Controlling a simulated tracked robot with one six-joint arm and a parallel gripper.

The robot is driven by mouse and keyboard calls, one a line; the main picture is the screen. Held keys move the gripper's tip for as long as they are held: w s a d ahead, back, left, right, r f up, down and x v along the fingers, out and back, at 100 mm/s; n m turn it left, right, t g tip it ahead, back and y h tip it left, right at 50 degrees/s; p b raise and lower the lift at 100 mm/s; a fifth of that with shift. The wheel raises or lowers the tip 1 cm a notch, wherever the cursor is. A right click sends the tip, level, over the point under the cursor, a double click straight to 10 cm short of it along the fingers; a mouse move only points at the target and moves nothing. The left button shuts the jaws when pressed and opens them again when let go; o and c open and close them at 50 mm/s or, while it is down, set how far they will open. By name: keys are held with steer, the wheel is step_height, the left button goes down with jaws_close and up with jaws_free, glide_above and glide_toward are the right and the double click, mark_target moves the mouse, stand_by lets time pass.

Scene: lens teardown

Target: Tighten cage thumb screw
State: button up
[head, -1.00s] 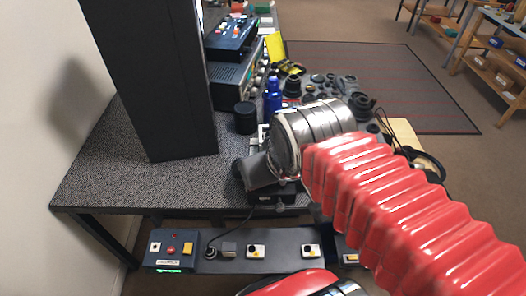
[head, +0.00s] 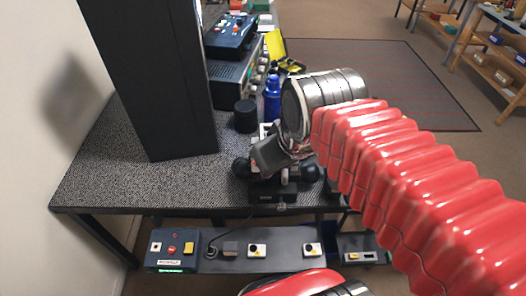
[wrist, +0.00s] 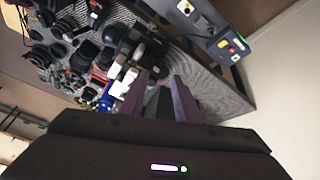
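My gripper (head: 262,158) is in front of the fixture at the bench's near edge in the head view, partly overlapping it. In the wrist view the two purplish fingers of my gripper (wrist: 160,76) stand apart, with nothing clearly held between them. The fixture has a black base (head: 274,193) and white upright parts, which also show as white blocks (wrist: 124,76) just left of the fingers in the wrist view. The cage thumb screw cannot be made out in either view.
The speckled bench top (head: 120,165) is clear at left. A tall black panel (head: 150,80) stands on it. A black cylinder (head: 246,116) and a blue bottle (head: 272,98) stand behind the fixture. Lens parts (wrist: 70,50) crowd the bench in the wrist view. A control strip (head: 285,247) lies below.

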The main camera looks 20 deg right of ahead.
steer(key=w+r+n+g, duration=0.5)
steer(key=w+n, duration=0.5)
steer(key=n, duration=0.5)
steer(key=shift+w+d+r, duration=0.3)
steer(key=shift+d+r, duration=0.05)
steer(key=shift+r, duration=0.25)
steer(key=shift+f, duration=0.1)
step_height(320, 180, down, 14)
steer(key=shift+r, duration=0.15)
steer(key=shift+a, duration=0.1)
jaws_close()
